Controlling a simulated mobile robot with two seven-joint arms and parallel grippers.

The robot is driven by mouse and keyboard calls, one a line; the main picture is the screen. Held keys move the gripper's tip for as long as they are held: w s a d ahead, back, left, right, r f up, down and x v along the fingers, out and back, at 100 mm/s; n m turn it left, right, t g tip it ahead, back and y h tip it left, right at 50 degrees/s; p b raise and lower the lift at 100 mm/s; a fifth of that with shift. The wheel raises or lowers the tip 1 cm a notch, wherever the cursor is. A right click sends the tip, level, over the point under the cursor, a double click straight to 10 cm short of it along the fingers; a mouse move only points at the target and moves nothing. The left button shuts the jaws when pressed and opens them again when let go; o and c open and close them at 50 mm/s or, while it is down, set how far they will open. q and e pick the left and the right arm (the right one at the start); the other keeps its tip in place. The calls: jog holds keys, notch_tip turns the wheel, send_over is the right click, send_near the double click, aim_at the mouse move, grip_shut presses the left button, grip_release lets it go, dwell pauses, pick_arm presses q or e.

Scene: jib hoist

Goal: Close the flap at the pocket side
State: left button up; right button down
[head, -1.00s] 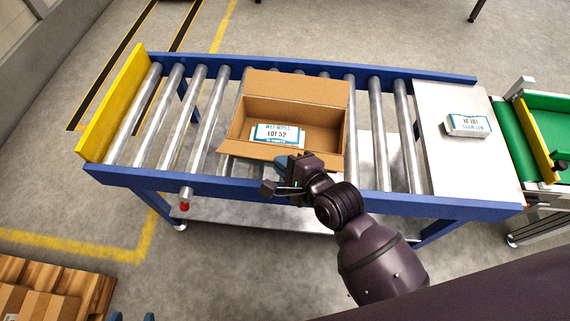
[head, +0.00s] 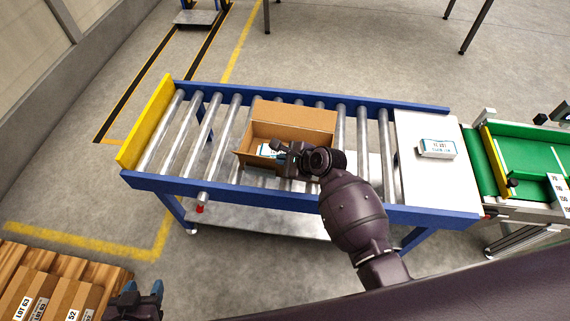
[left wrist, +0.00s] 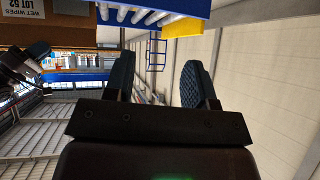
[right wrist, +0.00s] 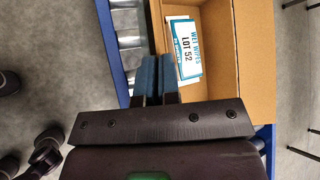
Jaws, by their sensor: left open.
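An open brown carton (head: 290,131) stands on the roller conveyor. Its far flap (head: 296,114) stands up and leans back. Its near flap (head: 241,158) is mostly hidden by my right gripper; its edge shows in the right wrist view (right wrist: 156,28). A white wet wipes pack (head: 266,151) lies inside, and its label reads clearly in the right wrist view (right wrist: 184,46). My right gripper (head: 281,152) is at the carton's near side, its fingers together; I cannot tell whether flap board is between them. My left gripper (head: 143,286) is open and empty at the lower left, away from the carton.
The roller conveyor has blue rails (head: 300,203) and a yellow end stop (head: 145,122). A second white pack (head: 436,149) lies on the plate (head: 408,178) at the right. A green belt (head: 530,150) is beyond it. Stacked cartons (head: 50,290) are at the lower left.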

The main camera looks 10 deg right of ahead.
pick_arm(q)
jog(key=shift+w+r, duration=0.1)
jog(key=shift+r, duration=0.35)
jog(key=shift+f, duration=0.1)
jog(key=shift+s+f, duration=0.2)
